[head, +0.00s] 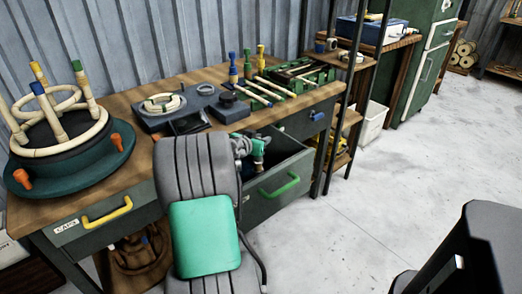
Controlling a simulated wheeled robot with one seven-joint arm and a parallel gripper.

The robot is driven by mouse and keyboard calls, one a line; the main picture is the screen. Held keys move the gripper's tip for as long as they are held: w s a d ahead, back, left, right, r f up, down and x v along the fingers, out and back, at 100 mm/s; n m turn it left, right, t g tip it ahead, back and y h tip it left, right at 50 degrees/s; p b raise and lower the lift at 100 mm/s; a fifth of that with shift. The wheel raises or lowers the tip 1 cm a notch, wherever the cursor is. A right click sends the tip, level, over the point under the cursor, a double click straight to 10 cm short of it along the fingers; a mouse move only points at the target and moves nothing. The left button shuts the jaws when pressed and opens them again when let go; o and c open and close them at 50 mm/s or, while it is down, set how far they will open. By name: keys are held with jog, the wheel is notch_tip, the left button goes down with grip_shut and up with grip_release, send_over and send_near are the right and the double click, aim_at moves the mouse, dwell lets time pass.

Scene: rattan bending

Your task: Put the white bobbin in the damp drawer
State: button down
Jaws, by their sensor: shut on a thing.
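My gripper (254,158) is small and partly hidden behind my own grey arm with its green panel. It is over or inside the open drawer (290,190) with the green handle, near its left end. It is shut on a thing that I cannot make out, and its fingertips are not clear. I see no white bobbin for certain anywhere else. The open drawer is dark grey, and its inside is mostly in shadow.
The bench (130,90) holds a round green stand with rattan rings (70,135), a dark fixture with a cream coil (162,103), and several pegs and rods. A yellow-handled drawer (105,215) labelled CAPS is shut.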

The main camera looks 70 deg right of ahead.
notch_tip(320, 180, down, 3)
jog(key=shift+f, duration=0.2)
jog(key=shift+f+b, duration=0.25)
jog(key=shift+b, duration=0.15)
jog(key=c, duration=1.2)
grip_release()
jog(key=shift+r, duration=0.1)
jog(key=shift+o, duration=0.2)
jog(key=p+v, duration=0.1)
jog(key=v, duration=0.6)
jog(key=shift+a+r, duration=0.25)
jog(key=shift+p, duration=0.3)
